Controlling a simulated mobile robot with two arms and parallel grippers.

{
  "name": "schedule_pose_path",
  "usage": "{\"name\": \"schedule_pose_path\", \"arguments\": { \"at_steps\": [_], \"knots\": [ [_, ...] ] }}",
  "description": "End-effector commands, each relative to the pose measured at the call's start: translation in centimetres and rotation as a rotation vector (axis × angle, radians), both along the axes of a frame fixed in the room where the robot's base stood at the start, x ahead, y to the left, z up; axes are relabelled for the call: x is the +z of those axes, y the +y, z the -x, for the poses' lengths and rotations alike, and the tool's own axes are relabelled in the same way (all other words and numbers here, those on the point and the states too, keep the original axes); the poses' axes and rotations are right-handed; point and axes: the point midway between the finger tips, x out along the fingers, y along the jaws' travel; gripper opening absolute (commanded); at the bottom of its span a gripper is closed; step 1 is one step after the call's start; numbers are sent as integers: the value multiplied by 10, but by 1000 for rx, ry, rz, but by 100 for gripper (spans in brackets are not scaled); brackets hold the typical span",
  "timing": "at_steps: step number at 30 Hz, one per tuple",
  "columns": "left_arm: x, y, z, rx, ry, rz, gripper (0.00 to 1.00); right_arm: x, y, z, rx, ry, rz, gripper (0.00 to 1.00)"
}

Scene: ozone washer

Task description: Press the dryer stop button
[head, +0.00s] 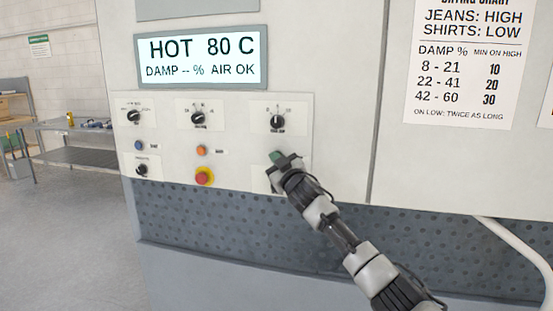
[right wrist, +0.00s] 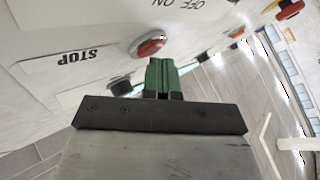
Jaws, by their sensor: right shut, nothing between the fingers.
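The stop button (right wrist: 150,43) shows in the right wrist view as a round red button in a metal ring. An upside-down STOP label (right wrist: 75,57) is on the panel to its left. My right gripper (right wrist: 163,77) has green fingers, shut and empty, with the tips very close to the button. I cannot tell whether they touch it. In the head view my right gripper (head: 283,158) is at the lower right of the control panel and hides the button there. My left gripper is not in view.
The panel also bears knobs (head: 277,121), a blue button (head: 138,145), an orange button (head: 201,150) and a red mushroom button (head: 204,176) on yellow. A display (head: 200,58) above reads HOT 80 C. A pale pipe (head: 515,242) runs at the right. Open floor (head: 70,240) lies left.

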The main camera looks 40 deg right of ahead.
Motion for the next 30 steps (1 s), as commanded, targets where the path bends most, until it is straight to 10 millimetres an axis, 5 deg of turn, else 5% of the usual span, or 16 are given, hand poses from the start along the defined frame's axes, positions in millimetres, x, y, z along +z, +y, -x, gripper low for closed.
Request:
{"name": "schedule_pose_path", "arguments": {
  "at_steps": [30],
  "knots": [
    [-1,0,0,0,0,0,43,-1,13,12,-1,0,0,0]
  ]
}}
